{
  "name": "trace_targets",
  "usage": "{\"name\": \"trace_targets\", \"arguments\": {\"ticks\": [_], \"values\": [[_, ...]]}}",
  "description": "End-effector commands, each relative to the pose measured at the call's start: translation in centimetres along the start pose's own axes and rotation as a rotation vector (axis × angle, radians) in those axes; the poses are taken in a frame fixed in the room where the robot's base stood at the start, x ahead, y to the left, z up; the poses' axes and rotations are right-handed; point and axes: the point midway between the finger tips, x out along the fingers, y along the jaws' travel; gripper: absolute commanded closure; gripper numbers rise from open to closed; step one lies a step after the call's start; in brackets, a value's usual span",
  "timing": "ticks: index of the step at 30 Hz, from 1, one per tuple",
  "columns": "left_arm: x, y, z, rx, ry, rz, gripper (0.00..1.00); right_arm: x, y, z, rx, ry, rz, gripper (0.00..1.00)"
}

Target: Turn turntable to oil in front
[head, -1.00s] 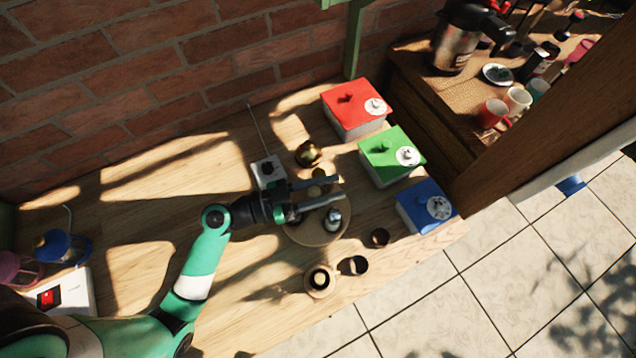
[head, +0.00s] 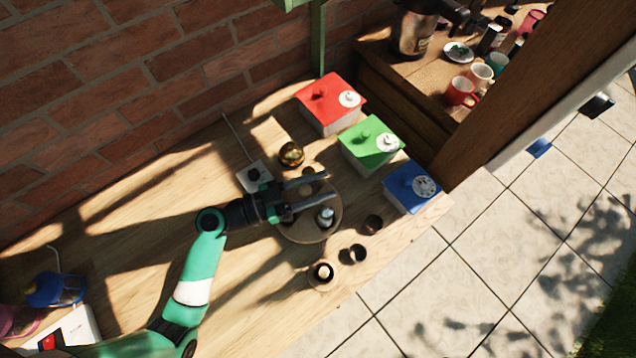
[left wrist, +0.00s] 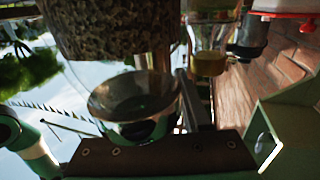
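The round wooden turntable (head: 300,232) stands on the wooden table in the head view. A small bottle with a pale top (head: 326,218) stands on its right side, and other small containers on it are partly hidden by my fingers. My left gripper (head: 330,187) is open, its two fingers reaching over the turntable from the left; contact cannot be told. In the left wrist view, a jar of dark grains (left wrist: 110,28) and a shiny bowl-like part (left wrist: 135,97) are very close. A clear vessel with a yellowish bottom (left wrist: 208,60) is behind; I cannot tell whether it is the oil.
Red (head: 325,105), green (head: 368,148) and blue (head: 405,190) boxes stand right of the turntable. A golden round pot (head: 290,154) and a small switch box (head: 255,178) are behind it. Small round cups (head: 322,273) stand in front. The table's left middle is clear.

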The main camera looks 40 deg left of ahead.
Motion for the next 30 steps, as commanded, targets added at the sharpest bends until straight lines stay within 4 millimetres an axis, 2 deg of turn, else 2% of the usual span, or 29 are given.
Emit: {"name": "trace_targets", "arguments": {"ticks": [1, 3, 12, 16, 19, 27, 30], "values": [[0.0, 0.0, 0.0, 0.0, 0.0, 0.0, 0.42, 0.0, 0.0, 0.0, 0.0, 0.0, 0.0, 0.5], [0.0, 0.0, 0.0, 0.0, 0.0, 0.0, 0.33, 0.0, 0.0, 0.0, 0.0, 0.0, 0.0, 0.5], [0.0, 0.0, -0.3, 0.0, 0.001, 0.0, 0.33, 0.2, 0.0, -0.2, 0.0, 0.0, 0.0, 0.5], [0.0, 0.0, -1.9, 0.001, 0.001, 0.0, 0.33, 1.4, 0.0, -1.3, 0.0, 0.0, 0.0, 0.5], [0.0, 0.0, -4.1, 0.001, 0.001, 0.0, 0.33, 3.0, 0.0, -2.7, 0.0, 0.0, 0.0, 0.5], [-3.0, 4.1, -10.1, -0.001, 0.0, 0.0, 0.33, 7.0, 0.0, -6.5, 0.0, 0.0, 0.0, 0.5], [-4.5, 6.3, -10.4, -0.002, -0.002, 0.0, 0.33, 6.8, 0.0, -6.3, 0.0, 0.0, 0.0, 0.5]]}}
